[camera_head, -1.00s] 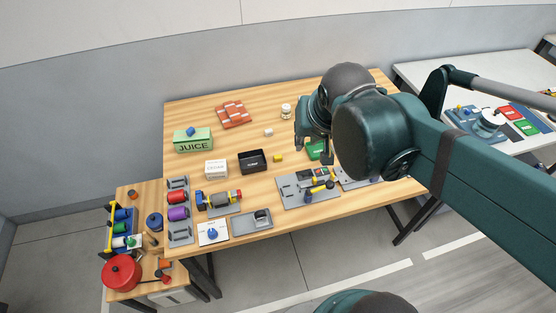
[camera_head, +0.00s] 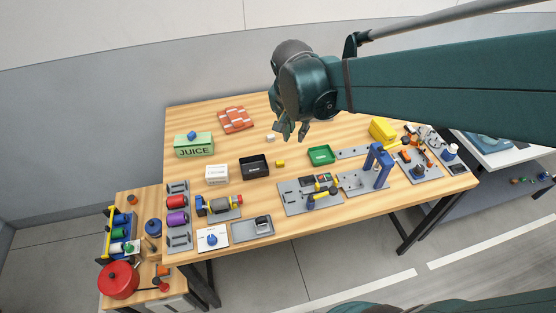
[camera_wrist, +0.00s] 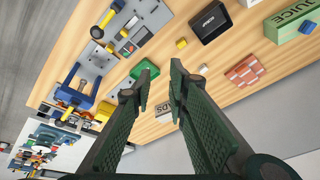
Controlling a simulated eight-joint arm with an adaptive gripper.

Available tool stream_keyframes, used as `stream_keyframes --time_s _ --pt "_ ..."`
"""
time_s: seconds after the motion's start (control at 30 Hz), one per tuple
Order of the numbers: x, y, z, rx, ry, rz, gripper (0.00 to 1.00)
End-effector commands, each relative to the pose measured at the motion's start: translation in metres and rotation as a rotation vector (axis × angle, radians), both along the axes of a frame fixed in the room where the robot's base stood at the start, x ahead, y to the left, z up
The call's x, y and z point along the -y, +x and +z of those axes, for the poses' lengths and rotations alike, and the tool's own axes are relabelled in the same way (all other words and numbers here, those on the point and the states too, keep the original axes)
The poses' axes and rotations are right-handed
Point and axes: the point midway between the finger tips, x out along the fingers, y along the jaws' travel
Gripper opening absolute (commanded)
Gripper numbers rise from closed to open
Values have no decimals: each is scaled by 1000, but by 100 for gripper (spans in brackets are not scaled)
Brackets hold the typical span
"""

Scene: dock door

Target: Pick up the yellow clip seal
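The yellow clip seal (camera_head: 280,163) is a small yellow block on the wooden table, just right of a black box (camera_head: 254,167). In the wrist view, the clip seal (camera_wrist: 181,43) lies beyond my fingertips, beside the black box (camera_wrist: 211,22). My gripper (camera_head: 293,132) hangs in the air above the table, behind the clip seal in the head view. Its two fingers are apart in the wrist view (camera_wrist: 161,76), and nothing is held between them. The clip seal is fully visible and untouched.
A green tray (camera_head: 320,156) lies right of the clip seal, and a white block (camera_head: 270,138) lies behind it. A white box (camera_head: 217,174) and grey tool plates (camera_head: 310,206) stand nearer the front. Bare wood surrounds the clip seal.

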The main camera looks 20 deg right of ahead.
Motion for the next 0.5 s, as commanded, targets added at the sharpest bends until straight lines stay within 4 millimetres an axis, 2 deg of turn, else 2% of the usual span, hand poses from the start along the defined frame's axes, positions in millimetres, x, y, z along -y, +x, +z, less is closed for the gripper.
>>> stream_keyframes --time_s 0.5 --pt "-7 58 -60 -53 -9 -292 17"
